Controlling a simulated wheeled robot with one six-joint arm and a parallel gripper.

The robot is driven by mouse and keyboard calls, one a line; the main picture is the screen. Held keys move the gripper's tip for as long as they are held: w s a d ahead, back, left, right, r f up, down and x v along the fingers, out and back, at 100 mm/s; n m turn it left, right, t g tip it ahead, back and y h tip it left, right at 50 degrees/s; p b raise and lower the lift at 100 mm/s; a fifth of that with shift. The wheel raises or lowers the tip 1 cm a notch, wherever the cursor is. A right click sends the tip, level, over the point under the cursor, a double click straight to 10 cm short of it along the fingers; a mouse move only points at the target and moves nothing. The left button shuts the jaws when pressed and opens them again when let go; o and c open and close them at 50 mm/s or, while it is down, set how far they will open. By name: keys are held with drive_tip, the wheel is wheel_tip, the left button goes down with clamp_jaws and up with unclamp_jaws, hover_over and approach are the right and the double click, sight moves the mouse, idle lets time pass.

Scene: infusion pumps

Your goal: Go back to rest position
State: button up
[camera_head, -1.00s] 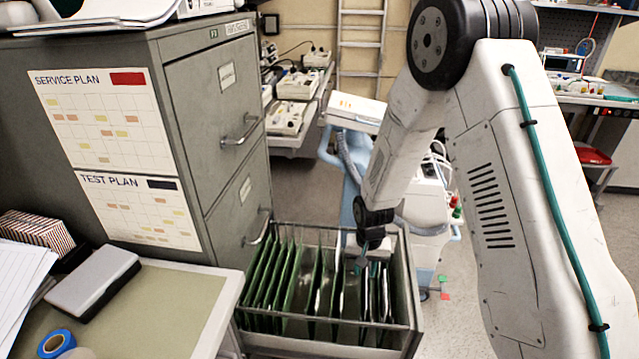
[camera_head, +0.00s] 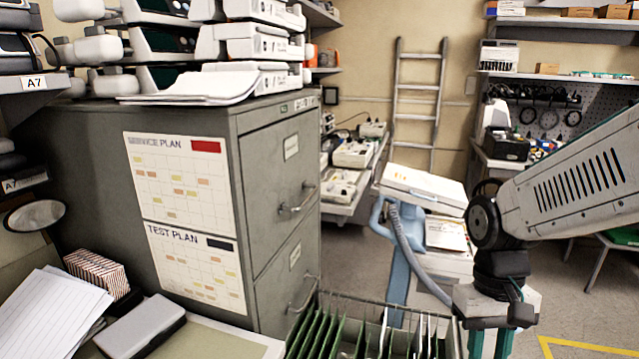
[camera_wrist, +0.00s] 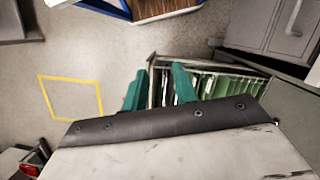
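My gripper (camera_head: 490,345) has two teal fingers and hangs at the bottom right of the head view, its tips cut off by the frame edge. In the wrist view my gripper (camera_wrist: 159,82) shows its fingers apart, with nothing held between them. The open bottom drawer (camera_head: 325,301) of the grey filing cabinet (camera_head: 272,165) holds green hanging folders (camera_head: 320,335). In the head view my gripper is to the right of the drawer. The drawer (camera_wrist: 152,70) and folders (camera_wrist: 215,85) show just beyond the fingers in the wrist view.
A white and blue cart (camera_head: 420,195) stands behind the drawer. A desk (camera_head: 220,340) with papers and a grey box (camera_head: 140,325) is at lower left. A ladder (camera_head: 418,95) leans on the back wall. Clear floor with a yellow marked square (camera_wrist: 72,98) lies beside the drawer.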

drive_tip(key=s+r+t, duration=0.4)
drive_tip(key=s+r, duration=0.5)
drive_tip(key=r, duration=0.1)
drive_tip(key=shift+s+d, duration=0.3)
drive_tip(key=shift+d, duration=0.1)
drive_tip(key=shift+a, duration=0.1)
